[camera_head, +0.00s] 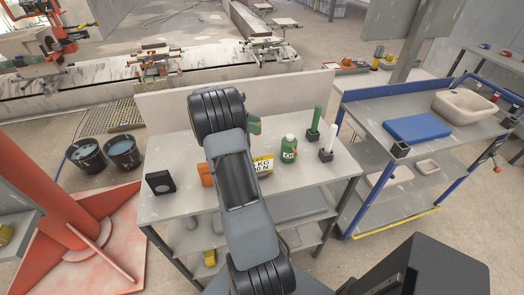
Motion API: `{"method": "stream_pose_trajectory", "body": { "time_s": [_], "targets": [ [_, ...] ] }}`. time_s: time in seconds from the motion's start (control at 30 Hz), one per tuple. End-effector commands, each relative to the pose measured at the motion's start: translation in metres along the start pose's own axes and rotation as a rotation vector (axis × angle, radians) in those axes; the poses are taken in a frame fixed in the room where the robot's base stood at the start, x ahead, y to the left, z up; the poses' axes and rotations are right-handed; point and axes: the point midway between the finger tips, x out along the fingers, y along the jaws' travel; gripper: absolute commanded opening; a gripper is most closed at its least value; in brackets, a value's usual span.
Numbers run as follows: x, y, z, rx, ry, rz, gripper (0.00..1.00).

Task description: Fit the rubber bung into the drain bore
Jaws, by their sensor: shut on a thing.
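I cannot make out the rubber bung in this view. A black block (160,182) with a round mark on its face stands at the left of the grey bench; I cannot tell whether this is the drain bore. My arm rises from the bottom middle and covers the centre of the bench. My gripper is hidden behind the arm, so its jaws and anything in them do not show.
The grey bench (185,203) holds an orange thing (206,173), a yellow-labelled can (262,165), a green bottle (289,150), a green rod (315,119) and a white rod (331,136) in black holders. A blue-framed trolley (357,118) stands right.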

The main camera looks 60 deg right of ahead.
Motion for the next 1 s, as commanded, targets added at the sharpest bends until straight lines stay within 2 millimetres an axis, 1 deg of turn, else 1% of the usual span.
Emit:
{"method": "stream_pose_trajectory", "body": {
  "time_s": [0.03, 0.1, 0.3, 0.57, 0.63, 0.8, 1.0],
  "targets": [
    [0.008, -0.009, -0.003, -0.005, -0.002, -0.003, 0.11],
    [0.017, -0.017, -0.013, -0.005, -0.002, -0.003, 0.11],
    [0.036, -0.033, -0.031, -0.002, -0.001, -0.001, 0.11],
    [0.046, -0.042, -0.042, -0.002, -0.001, -0.001, 0.11],
    [0.052, -0.046, -0.048, -0.005, -0.002, -0.002, 0.11],
    [0.059, -0.045, -0.067, -0.003, -0.002, -0.001, 0.11],
    [0.061, -0.044, -0.074, 0.000, 0.000, 0.001, 0.11]
  ]
}}
